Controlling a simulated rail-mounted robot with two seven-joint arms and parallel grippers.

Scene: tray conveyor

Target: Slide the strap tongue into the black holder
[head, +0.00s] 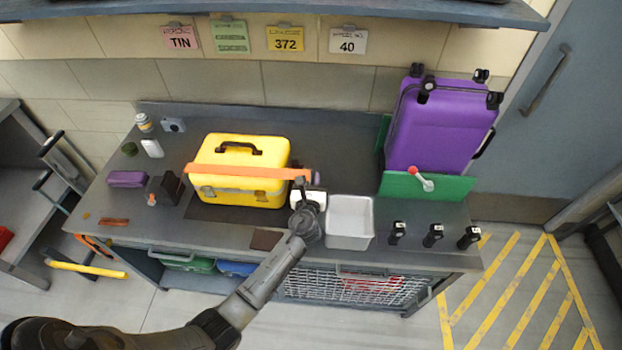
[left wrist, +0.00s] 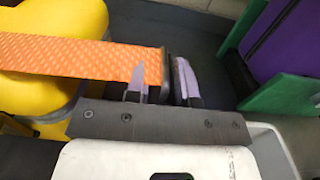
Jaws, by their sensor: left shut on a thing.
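A yellow case (head: 240,153) with a dark handle stands on the workbench. An orange strap (head: 232,172) runs across its front and past its right side; it also shows in the left wrist view (left wrist: 70,57). My left gripper (head: 301,185) is right of the case, at the strap's right end. In the left wrist view its pale fingers (left wrist: 162,82) are shut on the strap's dark-edged end, the tongue (left wrist: 164,62). A black block (head: 163,190) with a small orange mark stands left of the case, apart from the gripper; it looks like the holder. My right gripper is not in view.
A white bin (head: 350,218) stands just right of my left gripper. A purple suitcase (head: 440,125) stands behind a green panel (head: 452,188). Several small black devices (head: 433,235) line the front right. A purple pouch (head: 127,179) lies far left. A shelf (head: 270,8) overhangs the back.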

